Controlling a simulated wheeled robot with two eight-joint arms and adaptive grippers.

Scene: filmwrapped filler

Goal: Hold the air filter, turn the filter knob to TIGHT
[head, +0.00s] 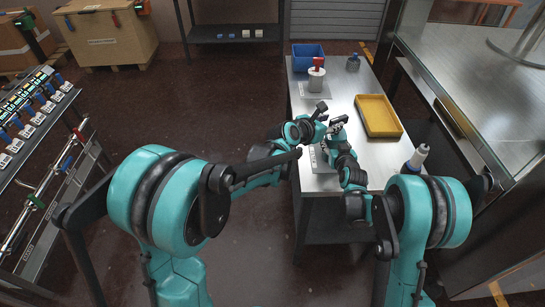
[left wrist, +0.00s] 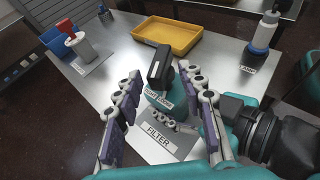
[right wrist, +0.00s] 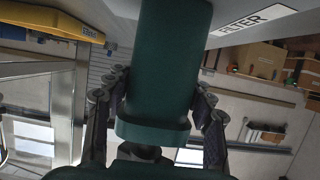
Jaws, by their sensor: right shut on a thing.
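The air filter is a dark green body (right wrist: 168,60) filling the middle of the right wrist view. In the left wrist view its black knob (left wrist: 160,66) stands up above a label reading TIGHT and LOOSE (left wrist: 158,98). My right gripper (right wrist: 155,85) is shut on the filter body, one finger on each side. My left gripper (left wrist: 160,76) is open, its two fingers apart on either side of the knob with gaps visible. In the head view my left gripper (head: 322,113) and right gripper (head: 345,160) meet around the filter. I cannot read where the knob points.
A plate marked FILTER (left wrist: 158,142) lies on the metal table (head: 305,110). Free tabletop lies between filter and canister.

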